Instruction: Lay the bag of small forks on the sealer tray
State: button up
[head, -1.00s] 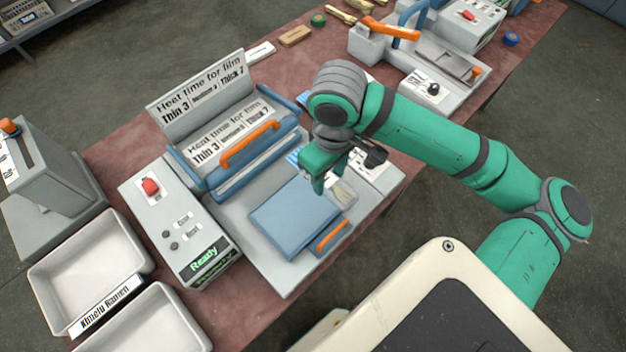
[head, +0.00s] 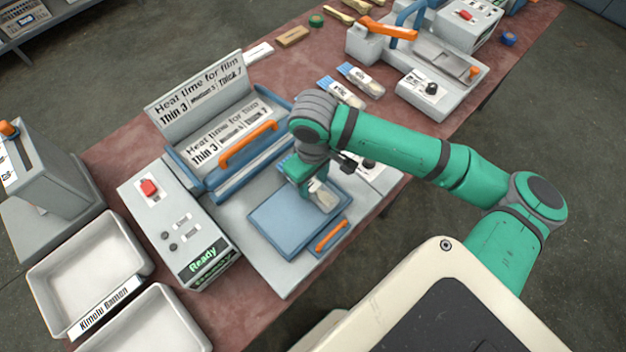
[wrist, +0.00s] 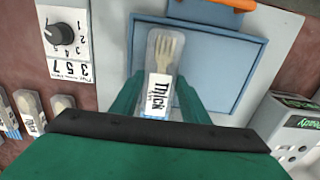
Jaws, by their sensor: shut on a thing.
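My gripper (head: 308,181) is shut on a clear bag of small forks (head: 323,197). In the wrist view the bag (wrist: 163,58) lies between the green fingers, with a pale fork in it and a label reading "Thick". The blue sealer tray (head: 290,225) lies flat in front of the sealer. The bag is over the tray's right part, and in the wrist view it overlaps the left edge of the tray (wrist: 210,70). I cannot tell whether the bag touches the tray. The fingers partly hide the bag's near end.
The sealer's raised lid (head: 215,100) stands behind the tray. A control box (head: 180,225) reading "Ready" is at left. An orange handle (head: 332,236) is at the tray's front. Other bags (head: 360,80) lie behind my arm. White bins (head: 85,265) stand at front left.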

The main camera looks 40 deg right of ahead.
aim_at(313, 185)
jog(key=o, duration=1)
jog(key=shift+f, duration=0.1)
notch_tip(313, 185, up, 12)
jog(key=shift+r, duration=0.15)
dwell(0.3)
